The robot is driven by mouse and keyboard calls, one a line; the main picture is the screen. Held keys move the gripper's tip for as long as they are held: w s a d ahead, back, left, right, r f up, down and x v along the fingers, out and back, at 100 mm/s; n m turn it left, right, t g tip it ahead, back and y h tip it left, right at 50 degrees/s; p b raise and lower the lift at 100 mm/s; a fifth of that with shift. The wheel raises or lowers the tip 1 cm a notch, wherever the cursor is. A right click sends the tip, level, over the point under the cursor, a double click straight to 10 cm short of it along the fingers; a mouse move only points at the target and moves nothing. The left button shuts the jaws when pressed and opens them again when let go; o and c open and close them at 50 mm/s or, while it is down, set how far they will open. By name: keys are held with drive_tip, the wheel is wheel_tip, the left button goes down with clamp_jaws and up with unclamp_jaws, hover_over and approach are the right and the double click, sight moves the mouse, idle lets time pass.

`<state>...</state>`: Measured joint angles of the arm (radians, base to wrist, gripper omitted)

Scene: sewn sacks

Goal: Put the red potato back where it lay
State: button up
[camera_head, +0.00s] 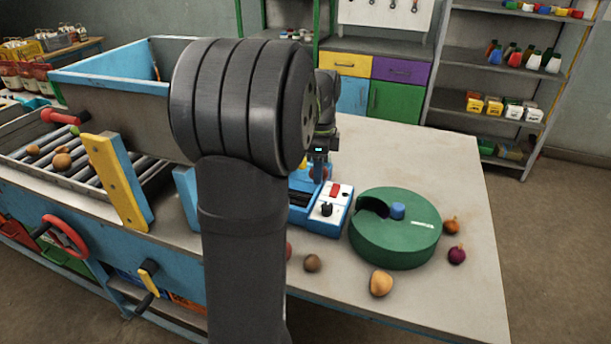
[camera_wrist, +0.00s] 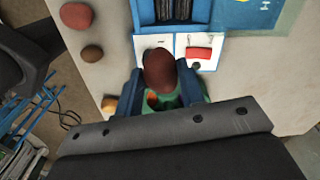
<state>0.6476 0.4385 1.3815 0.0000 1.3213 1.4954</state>
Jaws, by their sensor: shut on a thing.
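The red potato (camera_wrist: 159,66) is between the two blue fingers of my gripper (camera_wrist: 161,84) in the wrist view, and the gripper is shut on it. In that view it overlaps the white front panel of a blue machine (camera_wrist: 216,41); its height above the panel is hard to tell. In the head view my gripper (camera_head: 318,172) is small, pointing down over the machine, and my own arm hides much of that area. Another reddish potato (camera_wrist: 76,15) lies on the bench at the upper left of the wrist view.
The machine (camera_head: 322,215) stands left of a green round drum (camera_head: 395,235). Loose on the bench are a brown potato (camera_head: 312,263), a yellowish one (camera_head: 381,283), an orange onion (camera_head: 452,226) and a purple onion (camera_head: 457,255). A roller tray (camera_head: 85,175) is at left.

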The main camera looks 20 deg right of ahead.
drive_tip(key=s+f+m, duration=0.3)
drive_tip(key=s, duration=2.8)
hover_over(346, 277)
wheel_tip(346, 277, down, 7)
drive_tip(key=shift+r, duration=0.1)
drive_tip(key=shift+f, duration=2)
drive_tip(key=shift+f, duration=0.1)
drive_tip(key=o, duration=1)
drive_tip(key=shift+o, duration=0.2)
